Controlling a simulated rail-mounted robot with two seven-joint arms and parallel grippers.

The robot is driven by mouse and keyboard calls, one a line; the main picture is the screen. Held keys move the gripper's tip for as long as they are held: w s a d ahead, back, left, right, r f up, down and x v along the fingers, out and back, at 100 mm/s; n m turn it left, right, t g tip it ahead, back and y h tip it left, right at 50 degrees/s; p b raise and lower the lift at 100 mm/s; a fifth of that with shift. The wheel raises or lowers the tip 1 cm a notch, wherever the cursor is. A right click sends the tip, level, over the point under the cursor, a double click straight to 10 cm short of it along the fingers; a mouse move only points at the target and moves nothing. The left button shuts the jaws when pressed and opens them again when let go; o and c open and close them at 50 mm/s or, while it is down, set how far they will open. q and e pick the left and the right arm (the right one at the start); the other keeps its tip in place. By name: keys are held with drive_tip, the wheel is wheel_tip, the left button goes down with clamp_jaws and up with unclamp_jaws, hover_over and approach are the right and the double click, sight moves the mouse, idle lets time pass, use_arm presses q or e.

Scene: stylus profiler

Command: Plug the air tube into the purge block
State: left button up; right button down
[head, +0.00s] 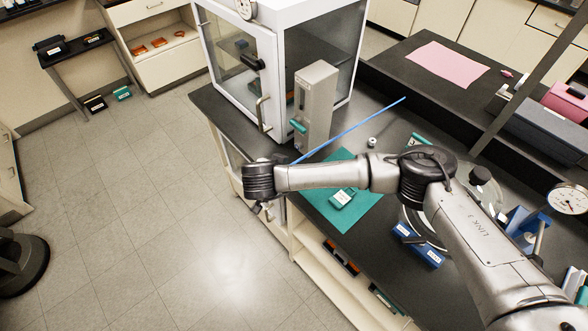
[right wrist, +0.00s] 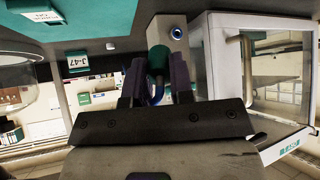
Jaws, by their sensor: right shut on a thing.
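The blue air tube (head: 350,130) runs straight and slanted above the bench in the head view; its near end goes behind my right forearm. My right gripper (right wrist: 155,82) points at the bench edge; in the head view its jaws are mostly hidden under my wrist. In the right wrist view its fingers are closed about a short blue piece of tube (right wrist: 157,92). Just beyond the fingertips is a grey block with a blue-ringed port (right wrist: 177,33), apparently the purge block, apart from the tube as far as I can see. My left gripper is out of view.
A white glass-doored cabinet (head: 238,60) stands behind a grey upright unit (head: 319,90) with a teal part. A teal mat (head: 360,212) holds a small teal item. A dial gauge (head: 568,199) and blue fixtures are at the right.

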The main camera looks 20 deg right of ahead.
drive_tip(key=w+f+m+h+b, duration=0.1)
drive_tip(key=f+h, duration=0.1)
drive_tip(key=w+f+m+h+b, duration=0.1)
drive_tip(key=w+f+h+b, duration=0.1)
drive_tip(key=f, duration=0.1)
drive_tip(key=w+f+m+h+b, duration=0.1)
drive_tip(key=f+m+h+b, duration=0.1)
drive_tip(key=shift+w+f+g, duration=0.2)
drive_tip(key=shift+f+g, duration=0.1)
drive_tip(key=w+h+b, duration=0.1)
drive_tip(key=b, duration=0.1)
drive_tip(key=w+h+b, duration=0.1)
drive_tip(key=b, duration=0.1)
drive_tip(key=w+a+f+m+h+b, duration=0.1)
drive_tip(key=h+b, duration=0.1)
drive_tip(key=shift+w+g, duration=0.2)
drive_tip(key=shift+g, duration=0.1)
drive_tip(key=shift+w+a+r+b, duration=0.2)
drive_tip(key=shift+w+r+b, duration=0.05)
drive_tip(key=shift+r+b, duration=0.1)
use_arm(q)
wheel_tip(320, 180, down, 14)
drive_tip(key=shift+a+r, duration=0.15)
use_arm(e)
drive_tip(key=shift+w+r+h, duration=0.1)
drive_tip(key=shift+r+h, duration=0.05)
drive_tip(key=shift+h, duration=0.15)
drive_tip(key=shift+a, duration=0.15)
